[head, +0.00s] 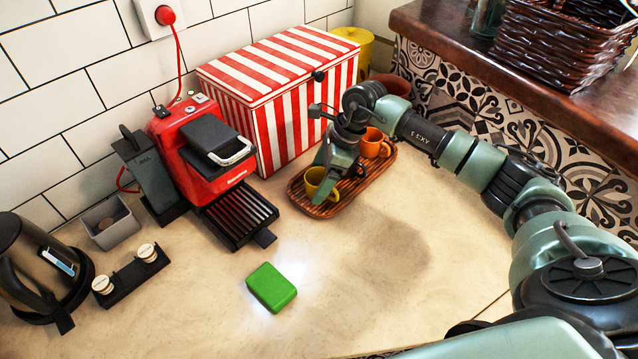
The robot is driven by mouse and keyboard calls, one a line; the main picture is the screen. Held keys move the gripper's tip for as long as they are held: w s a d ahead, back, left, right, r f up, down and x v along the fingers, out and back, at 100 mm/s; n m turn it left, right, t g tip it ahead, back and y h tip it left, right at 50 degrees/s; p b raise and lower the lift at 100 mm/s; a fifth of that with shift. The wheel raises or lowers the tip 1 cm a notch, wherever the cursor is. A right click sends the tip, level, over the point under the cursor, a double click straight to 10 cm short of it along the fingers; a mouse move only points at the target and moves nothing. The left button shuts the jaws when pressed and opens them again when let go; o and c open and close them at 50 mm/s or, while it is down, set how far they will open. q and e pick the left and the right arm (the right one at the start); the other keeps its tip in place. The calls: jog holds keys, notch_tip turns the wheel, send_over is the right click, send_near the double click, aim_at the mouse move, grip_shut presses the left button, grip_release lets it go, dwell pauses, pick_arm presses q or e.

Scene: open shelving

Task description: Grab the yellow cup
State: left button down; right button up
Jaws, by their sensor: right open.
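The yellow cup (312,185) stands on a wooden tray (325,209) in the middle of the counter. An orange cup (371,141) stands behind it on the same tray. My right gripper (326,180) is over the tray, its fingers open at the yellow cup and hiding part of it. I cannot tell whether the fingers touch the cup. My left gripper is not in view.
A red coffee machine (200,150) and a red-and-white striped box (285,90) stand left of and behind the tray. A green block (271,287) lies in front. A kettle (35,265) stands at far left.

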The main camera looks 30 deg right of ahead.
jog(key=c, duration=1.5)
jog(key=shift+c, duration=0.2)
